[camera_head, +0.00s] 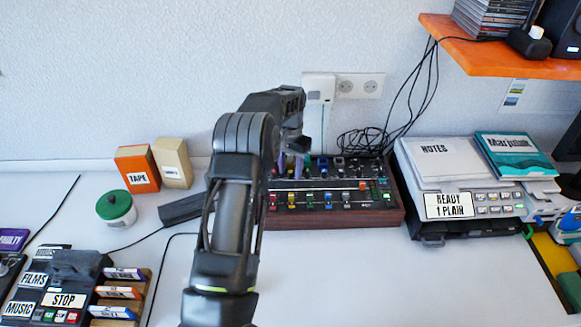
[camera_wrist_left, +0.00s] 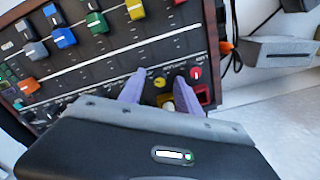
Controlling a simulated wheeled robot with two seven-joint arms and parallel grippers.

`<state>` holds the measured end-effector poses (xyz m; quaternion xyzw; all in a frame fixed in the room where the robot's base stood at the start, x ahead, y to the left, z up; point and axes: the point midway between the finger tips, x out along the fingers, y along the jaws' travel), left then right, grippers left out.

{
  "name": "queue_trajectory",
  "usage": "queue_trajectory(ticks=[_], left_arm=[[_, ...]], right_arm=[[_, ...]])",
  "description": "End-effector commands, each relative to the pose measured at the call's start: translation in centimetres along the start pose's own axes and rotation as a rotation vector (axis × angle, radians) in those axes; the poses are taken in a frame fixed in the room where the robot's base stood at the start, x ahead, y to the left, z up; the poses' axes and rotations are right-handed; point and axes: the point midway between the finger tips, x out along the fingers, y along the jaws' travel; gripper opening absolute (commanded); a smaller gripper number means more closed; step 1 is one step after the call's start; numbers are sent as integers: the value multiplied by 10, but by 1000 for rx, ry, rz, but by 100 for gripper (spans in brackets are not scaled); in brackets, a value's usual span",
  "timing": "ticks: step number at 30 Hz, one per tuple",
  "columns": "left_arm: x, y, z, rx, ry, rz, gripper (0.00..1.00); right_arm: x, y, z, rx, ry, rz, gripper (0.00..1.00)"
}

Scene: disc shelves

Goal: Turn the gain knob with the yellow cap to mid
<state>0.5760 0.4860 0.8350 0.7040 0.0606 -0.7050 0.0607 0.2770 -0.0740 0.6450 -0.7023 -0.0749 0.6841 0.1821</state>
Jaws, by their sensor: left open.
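The mixer (camera_head: 335,215) is a dark panel in a wooden case, standing against the wall on the table. My left gripper (camera_head: 290,168) is over its upper left part, fingers pointing down. In the left wrist view its two purple fingers (camera_wrist_left: 160,90) are apart at the panel. A yellow-capped knob (camera_wrist_left: 159,82) shows between the fingertips, and another yellow piece (camera_wrist_left: 167,103) shows nearer the gripper body. I cannot tell whether the fingers touch either one. A red-capped knob (camera_wrist_left: 195,73) is just right of the fingers. The knob's pointer is too small to read. My right gripper is not in view.
Several coloured fader caps (camera_wrist_left: 95,22) stand on the mixer. A grey device with notes (camera_head: 440,160) is at its right, under an orange shelf (camera_head: 500,55). Black cables (camera_head: 365,143) lie behind.

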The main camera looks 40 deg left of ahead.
Motion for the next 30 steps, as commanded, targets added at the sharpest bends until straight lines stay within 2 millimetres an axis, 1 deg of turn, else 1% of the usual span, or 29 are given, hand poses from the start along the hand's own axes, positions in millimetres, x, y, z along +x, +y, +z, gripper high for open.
queue_trajectory(ticks=[6,21,30], left_arm=[[0,0,0,0,1,0,40],[0,0,0,0,1,0,0],[0,0,0,0,1,0,0]], right_arm=[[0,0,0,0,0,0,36],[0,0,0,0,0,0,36],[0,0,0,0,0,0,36]])
